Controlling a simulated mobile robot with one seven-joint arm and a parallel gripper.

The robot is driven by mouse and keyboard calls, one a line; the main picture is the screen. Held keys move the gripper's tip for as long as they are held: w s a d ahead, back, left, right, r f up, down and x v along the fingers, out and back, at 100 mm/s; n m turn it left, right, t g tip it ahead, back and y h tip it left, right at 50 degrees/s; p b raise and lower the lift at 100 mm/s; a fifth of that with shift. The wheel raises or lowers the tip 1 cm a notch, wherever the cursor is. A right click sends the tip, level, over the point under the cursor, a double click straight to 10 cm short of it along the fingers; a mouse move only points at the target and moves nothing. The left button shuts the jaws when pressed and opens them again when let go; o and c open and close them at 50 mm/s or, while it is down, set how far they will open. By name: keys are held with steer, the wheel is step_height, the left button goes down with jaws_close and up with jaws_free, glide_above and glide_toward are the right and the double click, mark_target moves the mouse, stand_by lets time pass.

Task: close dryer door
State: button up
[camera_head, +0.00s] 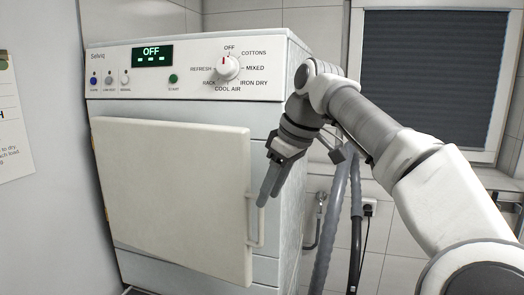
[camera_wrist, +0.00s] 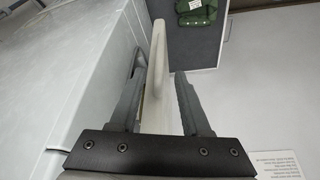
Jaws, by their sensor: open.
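The dryer (camera_head: 200,180) stands at the left with its pale door (camera_head: 175,195) ajar. The door's hinges are on the left edge, and its right edge stands a little out from the front. A pale upright handle (camera_head: 256,222) sits at the door's right edge. My gripper (camera_head: 268,184) is at the upper end of the handle, pointing down. In the wrist view my gripper (camera_wrist: 160,77) is open, with the pale handle (camera_wrist: 159,48) showing between and beyond its fingers. I cannot tell whether either finger touches it.
The control panel (camera_head: 190,70) above the door reads OFF. Grey hoses (camera_head: 335,215) hang to the right of the dryer. A wall (camera_head: 40,130) with a posted sheet is close on the left. A dark blind (camera_head: 430,80) covers the window behind.

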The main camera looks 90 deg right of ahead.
steer(key=p+v, duration=0.1)
steer(key=v, duration=0.9)
steer(key=shift+r, duration=0.35)
steer(key=shift+s+a, duration=0.1)
